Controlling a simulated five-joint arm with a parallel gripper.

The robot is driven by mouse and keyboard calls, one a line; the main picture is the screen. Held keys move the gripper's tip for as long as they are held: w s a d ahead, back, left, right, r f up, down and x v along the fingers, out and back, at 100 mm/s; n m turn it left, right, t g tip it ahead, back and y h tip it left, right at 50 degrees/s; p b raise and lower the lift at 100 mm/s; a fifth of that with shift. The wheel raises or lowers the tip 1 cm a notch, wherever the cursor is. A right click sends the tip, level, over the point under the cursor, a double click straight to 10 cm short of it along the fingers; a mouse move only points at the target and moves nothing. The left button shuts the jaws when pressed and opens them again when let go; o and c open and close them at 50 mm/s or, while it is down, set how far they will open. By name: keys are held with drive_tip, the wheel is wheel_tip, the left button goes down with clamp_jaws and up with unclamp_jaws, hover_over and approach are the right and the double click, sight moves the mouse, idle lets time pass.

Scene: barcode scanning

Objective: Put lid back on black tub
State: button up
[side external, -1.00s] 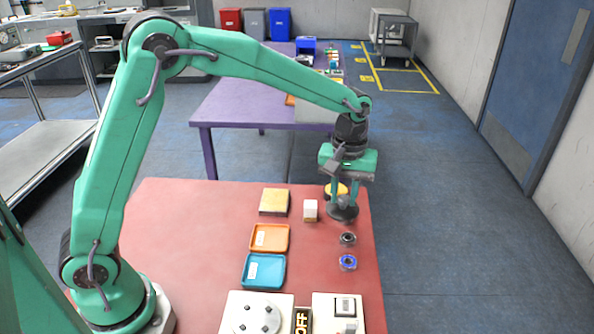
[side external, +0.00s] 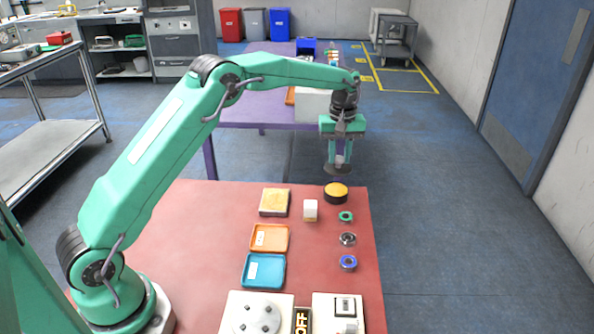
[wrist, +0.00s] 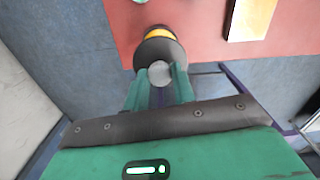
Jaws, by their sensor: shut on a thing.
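The black tub (side external: 335,200) stands open near the far right corner of the red table, with yellow contents inside. My gripper (side external: 338,157) is shut on the grey knob of the dark round lid (side external: 338,169). The lid hangs level in the air, above and apart from the tub in the side view. In the wrist view the lid (wrist: 158,51) sits just beyond my fingertips (wrist: 160,74). The tub (wrist: 158,28) shows behind the lid, which hides part of it.
A green ring (side external: 345,216), a metal ring (side external: 347,239) and a blue ring (side external: 348,262) lie in front of the tub. A white block (side external: 310,211) and a yellow-topped box (side external: 274,202) stand to its left. The purple table (side external: 240,115) is behind.

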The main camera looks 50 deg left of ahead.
sight(338, 167)
drive_tip(key=shift+f, duration=0.25)
drive_tip(key=shift+f, duration=2.95)
drive_tip(key=shift+f, duration=0.2)
idle(0.4)
drive_tip(key=o, duration=1.5)
drive_tip(key=shift+r, duration=0.2)
drive_tip(key=shift+r, duration=3.3)
